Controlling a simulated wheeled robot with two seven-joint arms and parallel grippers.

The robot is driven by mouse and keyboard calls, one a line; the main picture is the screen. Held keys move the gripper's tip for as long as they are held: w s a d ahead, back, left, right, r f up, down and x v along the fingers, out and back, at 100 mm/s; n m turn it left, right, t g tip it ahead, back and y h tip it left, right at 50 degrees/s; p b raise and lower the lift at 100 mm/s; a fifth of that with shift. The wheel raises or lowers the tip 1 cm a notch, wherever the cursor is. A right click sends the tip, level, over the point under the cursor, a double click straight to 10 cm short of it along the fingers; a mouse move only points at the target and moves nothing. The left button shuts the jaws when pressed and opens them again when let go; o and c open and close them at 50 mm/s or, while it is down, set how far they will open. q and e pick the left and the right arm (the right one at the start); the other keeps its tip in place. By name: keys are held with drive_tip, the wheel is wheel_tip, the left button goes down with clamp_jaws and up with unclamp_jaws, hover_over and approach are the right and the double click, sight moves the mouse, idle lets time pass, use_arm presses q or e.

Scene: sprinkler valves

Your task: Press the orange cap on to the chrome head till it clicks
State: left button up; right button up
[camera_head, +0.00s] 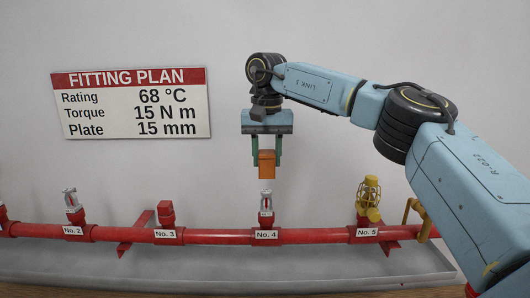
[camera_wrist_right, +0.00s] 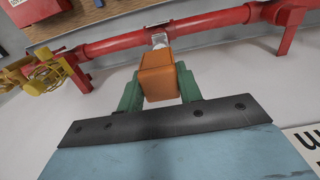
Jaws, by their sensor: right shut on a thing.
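My right gripper (camera_head: 266,157) is shut on the orange cap (camera_head: 266,163). It holds the cap above the chrome head (camera_head: 266,199) on the fitting marked No. 4. In the head view a gap shows between the cap's lower end and the head. In the right wrist view the cap (camera_wrist_right: 158,77) sits between two green fingers, and part of the chrome head (camera_wrist_right: 159,41) shows just past it, mostly hidden. My left gripper is in neither view.
A red pipe (camera_head: 205,237) runs along the wall over a grey tray (camera_head: 90,262). A chrome head (camera_head: 71,199) stands at No. 2, a bare red outlet (camera_head: 166,214) at No. 3, and a yellow caged head (camera_head: 368,197) at No. 5. A FITTING PLAN sign (camera_head: 131,104) hangs at left.

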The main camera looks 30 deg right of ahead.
sight(266, 191)
drive_tip(key=shift+s, duration=0.1)
drive_tip(key=shift+w+f, duration=0.2)
drive_tip(key=shift+f, duration=0.15)
drive_tip(key=shift+s+f+b, duration=0.1)
drive_tip(key=shift+f+b, duration=0.4)
drive_tip(key=shift+f, duration=0.6)
drive_tip(key=shift+r, duration=0.1)
drive_tip(key=shift+p, duration=0.5)
drive_tip(key=shift+f+b, duration=0.35)
drive_tip(key=shift+f, duration=2.9)
idle(0.3)
